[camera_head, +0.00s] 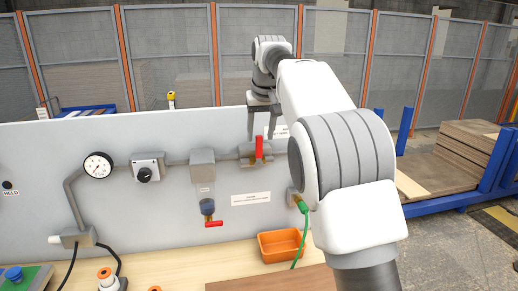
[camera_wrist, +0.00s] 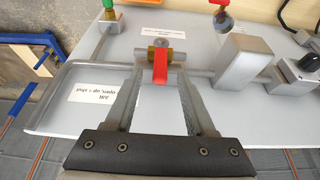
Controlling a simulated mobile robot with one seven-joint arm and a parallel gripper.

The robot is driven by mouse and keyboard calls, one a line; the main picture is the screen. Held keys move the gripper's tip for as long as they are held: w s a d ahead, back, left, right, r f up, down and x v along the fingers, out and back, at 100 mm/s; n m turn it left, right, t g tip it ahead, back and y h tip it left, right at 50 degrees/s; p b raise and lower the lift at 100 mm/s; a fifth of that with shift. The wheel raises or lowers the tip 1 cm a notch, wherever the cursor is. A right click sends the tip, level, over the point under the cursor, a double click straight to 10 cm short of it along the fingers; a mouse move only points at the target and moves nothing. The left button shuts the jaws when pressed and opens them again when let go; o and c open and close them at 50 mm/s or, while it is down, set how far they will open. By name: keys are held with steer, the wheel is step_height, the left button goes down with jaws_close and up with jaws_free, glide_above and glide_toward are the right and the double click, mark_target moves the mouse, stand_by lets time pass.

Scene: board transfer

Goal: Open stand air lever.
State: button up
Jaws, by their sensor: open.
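The red air lever (camera_head: 259,146) stands upright on a brass valve in the grey pipe run on the panel, crosswise to the pipe. The lever (camera_wrist: 160,66) is also near the top centre of the wrist view. My gripper (camera_head: 262,134) points down from above the valve, its fingers apart. In the wrist view my gripper (camera_wrist: 163,92) has one finger on each side of the lever, with gaps visible. Whether the fingertips reach the lever's depth is hard to tell. A label reading "AIR" (camera_wrist: 91,94) sits beside the valve, upside down in this view.
The pipe continues left to a grey filter block (camera_head: 202,157), a regulator knob (camera_head: 145,174) and a gauge (camera_head: 98,165). An orange bin (camera_head: 280,246) and a green hose fitting (camera_head: 303,207) are below. Mesh fencing (camera_head: 170,60) stands behind the panel.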

mark_target(260, 140)
steer(key=x, duration=0.5)
steer(key=shift+f, duration=0.1)
jaws_close()
stand_by(1.3)
